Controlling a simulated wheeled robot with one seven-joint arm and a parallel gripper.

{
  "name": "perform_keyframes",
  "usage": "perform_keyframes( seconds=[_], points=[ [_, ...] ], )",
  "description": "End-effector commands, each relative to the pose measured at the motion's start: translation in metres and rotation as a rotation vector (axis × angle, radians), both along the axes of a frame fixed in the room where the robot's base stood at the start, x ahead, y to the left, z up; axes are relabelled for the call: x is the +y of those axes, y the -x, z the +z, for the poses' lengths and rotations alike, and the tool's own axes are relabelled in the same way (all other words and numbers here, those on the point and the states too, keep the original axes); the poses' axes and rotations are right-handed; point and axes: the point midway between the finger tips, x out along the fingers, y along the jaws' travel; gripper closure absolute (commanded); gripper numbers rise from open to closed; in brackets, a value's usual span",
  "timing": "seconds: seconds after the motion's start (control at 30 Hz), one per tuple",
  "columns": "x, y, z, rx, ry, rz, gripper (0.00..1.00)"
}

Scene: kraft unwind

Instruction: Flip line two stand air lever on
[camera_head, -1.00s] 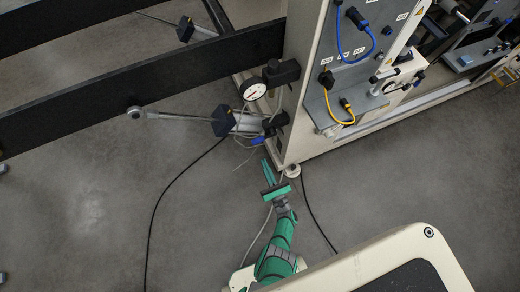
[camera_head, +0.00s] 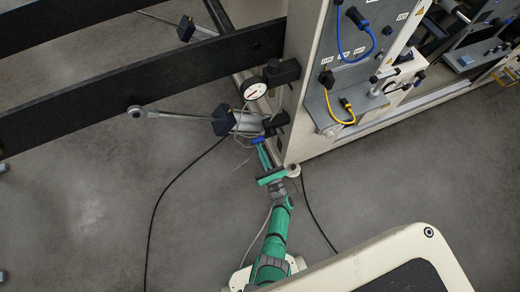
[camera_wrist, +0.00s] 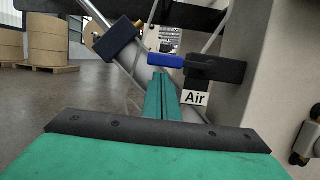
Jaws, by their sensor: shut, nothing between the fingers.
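The air lever (camera_wrist: 166,61) is a small blue handle on a black valve body (camera_wrist: 214,69). In the wrist view it points left, level, above a white "Air" label (camera_wrist: 195,98). In the head view the blue lever (camera_head: 258,140) shows at the lower corner of the machine, below the gauge. My green gripper (camera_wrist: 161,78) is shut and empty. Its fingertips are just below the blue lever in the wrist view; I cannot tell whether they touch it. In the head view my gripper (camera_head: 263,154) reaches up to the lever from below.
A metal cylinder with a dark block (camera_head: 224,119) is left of the lever. Loose cables hang nearby. Brown rolls (camera_wrist: 48,38) stand on pallets far back.

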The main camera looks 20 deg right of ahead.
Motion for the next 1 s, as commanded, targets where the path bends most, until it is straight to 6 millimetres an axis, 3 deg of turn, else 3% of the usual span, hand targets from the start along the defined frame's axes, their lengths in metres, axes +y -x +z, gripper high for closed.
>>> perform_keyframes(
  seconds=[0.63, 1.0],
  points=[
    [0.001, 0.0, 0.006, 0.0, -0.009, 0.001, 1.0],
    [0.007, 0.0, 0.018, 0.004, -0.154, 0.003, 1.0]
  ],
)
